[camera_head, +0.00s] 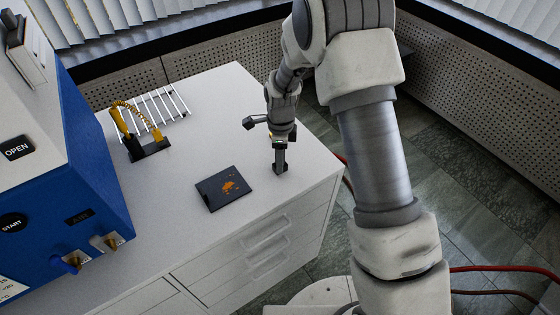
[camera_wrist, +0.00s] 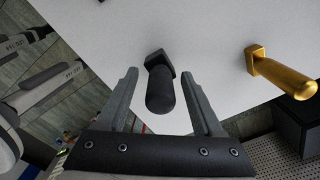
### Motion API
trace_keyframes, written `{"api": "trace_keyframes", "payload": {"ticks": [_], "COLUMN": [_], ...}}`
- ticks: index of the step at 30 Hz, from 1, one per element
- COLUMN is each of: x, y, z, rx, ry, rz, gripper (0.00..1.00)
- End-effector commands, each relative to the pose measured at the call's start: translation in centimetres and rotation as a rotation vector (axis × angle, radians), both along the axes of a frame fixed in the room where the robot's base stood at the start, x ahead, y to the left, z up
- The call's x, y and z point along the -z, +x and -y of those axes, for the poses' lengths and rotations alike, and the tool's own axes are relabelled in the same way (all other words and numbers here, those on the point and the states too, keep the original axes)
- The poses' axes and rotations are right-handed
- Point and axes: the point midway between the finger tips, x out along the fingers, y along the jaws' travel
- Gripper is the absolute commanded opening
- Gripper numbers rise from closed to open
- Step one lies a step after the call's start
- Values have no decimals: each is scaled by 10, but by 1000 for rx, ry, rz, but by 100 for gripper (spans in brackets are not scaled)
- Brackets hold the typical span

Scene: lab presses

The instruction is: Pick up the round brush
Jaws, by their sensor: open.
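In the wrist view a black handle (camera_wrist: 160,90) with a squarish block at its far end stands out from the white worktop. A gold handle (camera_wrist: 285,75), also with a square block at its far end, is to its right. I cannot tell which is the round brush; no bristles show. My gripper (camera_wrist: 160,73) is open, with one finger on each side of the black handle and gaps visible. In the head view my gripper (camera_head: 280,160) is low over the worktop near its right edge and largely hides what is there.
The white cabinet (camera_head: 190,215) carries a dark plate (camera_head: 212,199) with orange bits, a white rack (camera_head: 160,103), and a yellow-handled tool (camera_head: 120,121) with a coiled cord in a black holder. A blue machine (camera_head: 95,170) stands at left. Red cables (camera_head: 500,268) cross the floor.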

Motion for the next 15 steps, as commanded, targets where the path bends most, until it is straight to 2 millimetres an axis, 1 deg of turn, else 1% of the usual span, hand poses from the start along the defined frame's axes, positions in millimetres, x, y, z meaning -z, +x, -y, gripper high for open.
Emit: {"api": "trace_keyframes", "payload": {"ticks": [7, 8, 9, 11, 15], "x": [2, 2, 2, 2, 2], "y": [1, 1, 0, 0, 0], "z": [0, 0, 0, 0, 0], "rx": [0, 0, 0, 0, 0], "ry": [0, 0, 0, 0, 0], "rz": [2, 2, 2, 2, 1], "gripper": [68, 66, 59, 48, 23]}}
